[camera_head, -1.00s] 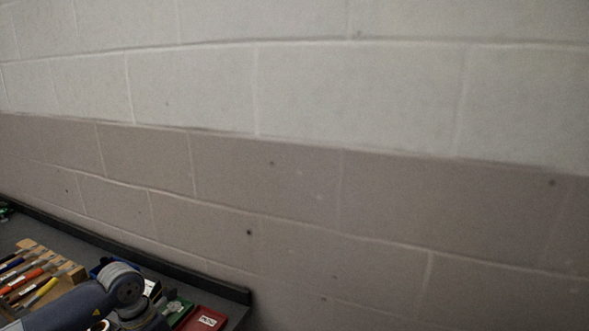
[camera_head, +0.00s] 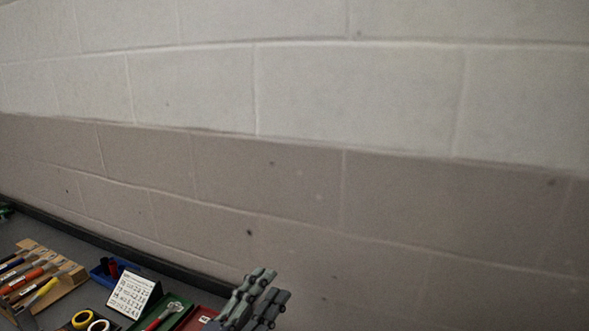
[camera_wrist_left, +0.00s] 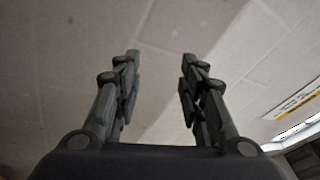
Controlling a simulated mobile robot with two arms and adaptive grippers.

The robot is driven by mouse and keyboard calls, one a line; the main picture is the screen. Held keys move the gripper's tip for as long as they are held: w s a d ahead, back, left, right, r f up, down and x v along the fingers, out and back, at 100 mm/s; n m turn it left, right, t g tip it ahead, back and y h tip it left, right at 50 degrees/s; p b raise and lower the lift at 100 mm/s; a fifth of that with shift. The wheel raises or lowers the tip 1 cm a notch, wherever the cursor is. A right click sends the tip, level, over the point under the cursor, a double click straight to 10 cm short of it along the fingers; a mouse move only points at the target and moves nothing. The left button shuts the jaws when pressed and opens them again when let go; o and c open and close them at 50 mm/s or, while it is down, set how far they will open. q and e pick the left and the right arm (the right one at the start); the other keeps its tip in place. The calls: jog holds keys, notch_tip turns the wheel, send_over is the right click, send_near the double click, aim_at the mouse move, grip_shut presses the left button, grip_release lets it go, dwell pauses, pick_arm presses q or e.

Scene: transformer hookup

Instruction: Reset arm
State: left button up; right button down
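My left gripper (camera_head: 262,284) shows at the bottom of the head view, in front of the right end of the bench. Its two fingers point up. In the left wrist view the fingers of the left gripper (camera_wrist_left: 158,72) stand apart with only wall behind them, so it is open and empty. My right gripper is in neither view.
A dark bench (camera_head: 66,241) runs along the block wall (camera_head: 300,180). On it are a wooden rack (camera_head: 72,277) with screwdrivers, a blue bin (camera_head: 97,272), a white calendar (camera_head: 134,294), a green tray (camera_head: 183,300), a red box (camera_head: 200,318) and tape rolls (camera_head: 82,318). The air before the wall is clear.

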pick_arm(q)
jog(key=s+a+f+n+g+y, duration=0.2)
jog(key=s+a+f+n+y, duration=0.1)
jog(key=a+f+n+y, duration=0.4)
jog(key=s+a+f+n+g+y, duration=0.2)
jog(key=a+f+n+y, duration=0.3)
jog(key=a+f+n, duration=0.3)
jog(key=s+f+n+g, duration=0.2)
jog(key=s+f+g, duration=0.3)
jog(key=s+f, duration=0.45)
jog(key=s+f+n+g, duration=0.2)
jog(key=s+f+g, duration=0.35)
jog(key=s, duration=0.75)
notch_tip(320, 180, down, 26)
jog(key=g+b, duration=0.1)
jog(key=b, duration=0.1)
jog(key=s+a+f+g+b, duration=0.1)
jog(key=s+a+f, duration=0.2)
jog(key=s+f, duration=1.4)
jog(key=shift+s+a+f+m, duration=0.15)
jog(key=shift+s+f+m, duration=0.2)
jog(key=shift+f, duration=0.55)
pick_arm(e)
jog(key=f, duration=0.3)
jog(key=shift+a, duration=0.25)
